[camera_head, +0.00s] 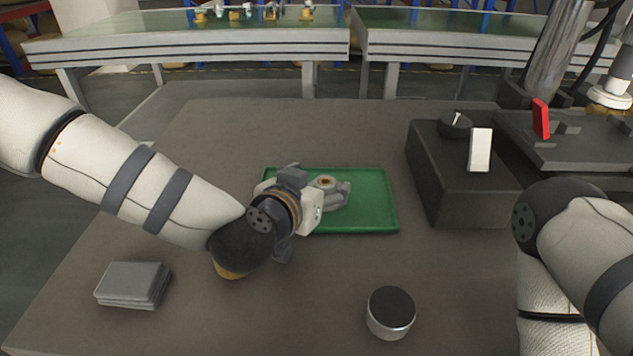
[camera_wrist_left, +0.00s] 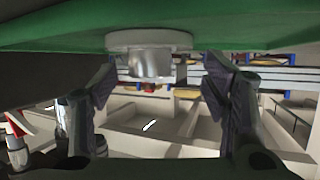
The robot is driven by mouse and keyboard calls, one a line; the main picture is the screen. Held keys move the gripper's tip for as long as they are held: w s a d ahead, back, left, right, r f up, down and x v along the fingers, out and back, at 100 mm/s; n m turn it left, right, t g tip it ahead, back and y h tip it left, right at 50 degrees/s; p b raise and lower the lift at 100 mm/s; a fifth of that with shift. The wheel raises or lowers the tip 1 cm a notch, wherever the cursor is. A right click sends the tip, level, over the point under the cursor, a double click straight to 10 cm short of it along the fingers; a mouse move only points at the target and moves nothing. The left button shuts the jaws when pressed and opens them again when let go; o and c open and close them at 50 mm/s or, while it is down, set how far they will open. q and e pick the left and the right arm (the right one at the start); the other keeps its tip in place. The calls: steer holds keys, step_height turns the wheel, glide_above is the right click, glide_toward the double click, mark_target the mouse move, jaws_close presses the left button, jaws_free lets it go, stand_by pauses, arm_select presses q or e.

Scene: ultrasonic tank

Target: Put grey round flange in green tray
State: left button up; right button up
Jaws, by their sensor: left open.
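The grey round flange (camera_head: 338,190) is on the green tray (camera_head: 377,213) in the head view, partly hidden by my left gripper. My left gripper (camera_head: 313,206) is low over the tray's left part, beside the flange. In the left wrist view the flange (camera_wrist_left: 148,42) shows its wide rim against the green tray (camera_wrist_left: 250,32) and a silver hub. The open fingers of my left gripper (camera_wrist_left: 160,78) stand apart on either side of the hub, with a visible gap. My right arm shows at the right, but its gripper is out of view.
A silver cylinder with a black top (camera_head: 391,310) stands at the front of the table (camera_head: 300,310). Stacked grey plates (camera_head: 133,284) lie front left. A dark box with a white switch (camera_head: 480,150) stands right of the tray. Conveyors (camera_head: 190,48) run behind.

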arm_select(q)
steer(key=shift+s+r, duration=0.15)
steer(key=shift+r, duration=0.2)
steer(key=p+v, duration=0.2)
steer(key=v, duration=0.9)
steer(key=shift+r, duration=0.1)
steer(key=shift+s+a, duration=0.15)
steer(key=shift+s, duration=0.15)
arm_select(e)
steer(key=shift+t, duration=0.6)
steer(key=w+r, duration=0.3)
arm_select(q)
steer(key=shift+f, duration=0.2)
